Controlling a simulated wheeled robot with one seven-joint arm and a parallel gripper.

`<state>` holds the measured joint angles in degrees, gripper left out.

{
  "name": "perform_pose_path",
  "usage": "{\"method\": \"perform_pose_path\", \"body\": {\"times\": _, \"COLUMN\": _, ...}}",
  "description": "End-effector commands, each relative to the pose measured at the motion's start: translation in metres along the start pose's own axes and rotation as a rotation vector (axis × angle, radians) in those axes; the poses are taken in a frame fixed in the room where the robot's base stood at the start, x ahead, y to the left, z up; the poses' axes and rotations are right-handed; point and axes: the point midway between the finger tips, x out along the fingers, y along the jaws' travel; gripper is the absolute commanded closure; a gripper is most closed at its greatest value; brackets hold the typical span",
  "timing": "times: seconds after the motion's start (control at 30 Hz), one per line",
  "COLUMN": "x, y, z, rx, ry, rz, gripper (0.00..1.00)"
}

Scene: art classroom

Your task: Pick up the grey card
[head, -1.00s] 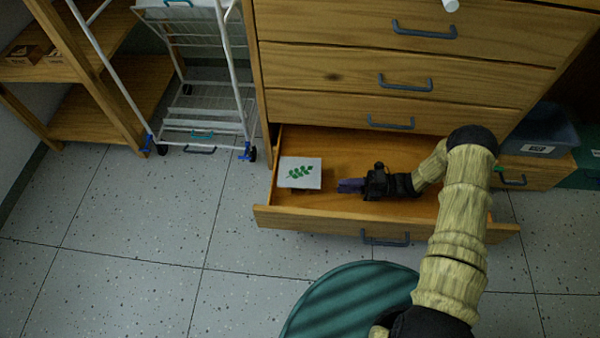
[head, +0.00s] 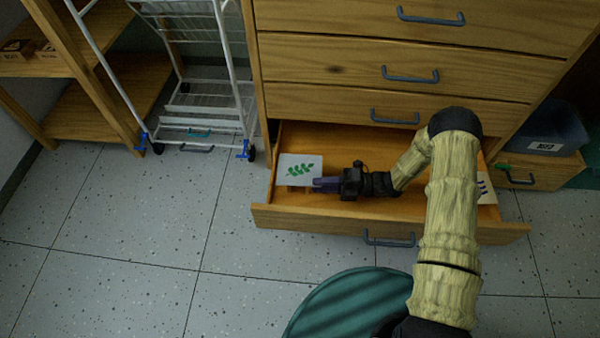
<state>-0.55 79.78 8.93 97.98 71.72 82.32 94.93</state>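The grey card (head: 301,168) with a green leaf print is in the left part of the open bottom drawer (head: 390,227). Something brown shows under its front edge, so it appears raised off the drawer floor. My gripper (head: 316,184) reaches left inside the drawer, with its purple fingers at the card's lower right edge. I cannot tell whether they touch the card or how far apart they are.
A second pale card (head: 486,188) with purple marks lies at the drawer's right end, partly behind my arm. Closed drawers (head: 400,60) rise above. A white wire cart (head: 200,110) stands left. A green round object (head: 345,300) is in front.

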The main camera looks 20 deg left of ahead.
Motion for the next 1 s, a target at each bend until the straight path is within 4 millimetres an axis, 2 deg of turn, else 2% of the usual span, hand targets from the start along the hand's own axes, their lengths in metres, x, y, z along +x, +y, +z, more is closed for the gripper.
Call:
{"method": "perform_pose_path", "body": {"times": 0.03, "x": 0.0087, "y": -0.0035, "z": -0.0006, "rx": 0.0, "ry": 0.005, "rz": 0.001, "gripper": 0.71}}
{"method": "perform_pose_path", "body": {"times": 0.17, "x": 0.0172, "y": -0.0007, "z": -0.0002, "rx": -0.001, "ry": 0.002, "rz": 0.001, "gripper": 0.71}}
{"method": "perform_pose_path", "body": {"times": 0.67, "x": 0.0173, "y": 0.0007, "z": -0.0001, "rx": 0.0, "ry": 0.001, "rz": 0.001, "gripper": 0.71}}
{"method": "perform_pose_path", "body": {"times": 0.83, "x": 0.0173, "y": 0.0006, "z": -0.0001, "rx": 0.0, "ry": 0.001, "rz": 0.001, "gripper": 1.0}}
{"method": "perform_pose_path", "body": {"times": 1.0, "x": 0.0173, "y": 0.0006, "z": -0.0001, "rx": -0.001, "ry": 0.001, "rz": 0.001, "gripper": 1.0}}
